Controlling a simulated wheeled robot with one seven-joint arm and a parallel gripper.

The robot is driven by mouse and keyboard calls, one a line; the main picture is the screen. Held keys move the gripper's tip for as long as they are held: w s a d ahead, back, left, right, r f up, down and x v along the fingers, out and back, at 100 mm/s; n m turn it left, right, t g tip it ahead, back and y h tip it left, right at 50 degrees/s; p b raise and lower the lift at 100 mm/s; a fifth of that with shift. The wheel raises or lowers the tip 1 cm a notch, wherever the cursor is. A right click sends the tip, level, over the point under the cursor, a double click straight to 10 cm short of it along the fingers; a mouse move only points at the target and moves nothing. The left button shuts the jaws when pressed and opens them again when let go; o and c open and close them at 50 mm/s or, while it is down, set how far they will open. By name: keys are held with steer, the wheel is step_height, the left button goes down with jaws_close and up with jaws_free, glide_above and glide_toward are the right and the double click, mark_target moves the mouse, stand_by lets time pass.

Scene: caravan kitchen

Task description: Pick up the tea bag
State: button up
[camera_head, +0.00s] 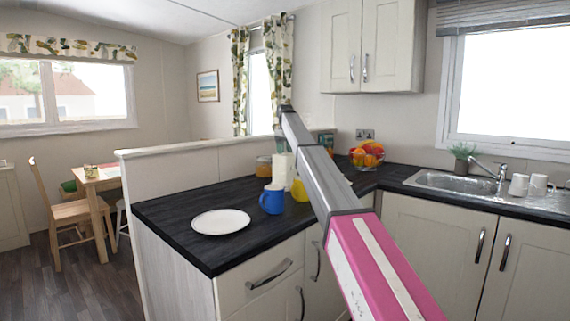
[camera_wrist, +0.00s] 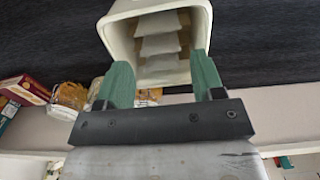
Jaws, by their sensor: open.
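Several pale tea bags (camera_wrist: 160,45) lie stacked inside a cream, square-mouthed canister (camera_wrist: 112,33) in the wrist view. My gripper (camera_wrist: 162,72) has two green fingers, spread apart at the canister's open mouth. The fingers overlap the rim in the picture, with the tea bags between and beyond them. Nothing is held between the fingers. I cannot tell whether the fingertips touch the canister. In the head view my arm crosses the counter and my gripper cannot be made out. The tea bags cannot be seen there.
The dark counter (camera_head: 165,212) holds a white plate (camera_head: 221,221), a blue mug (camera_head: 272,199) and a fruit bowl (camera_head: 366,157). A sink (camera_head: 455,181) with white mugs is at right. A red box (camera_wrist: 26,89) and jars are left of the canister in the wrist view.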

step_height(320, 180, down, 2)
steer(key=shift+f, duration=0.15)
steer(key=c, duration=0.7)
step_height(320, 180, up, 10)
steer(key=shift+r, duration=0.1)
stand_by(0.4)
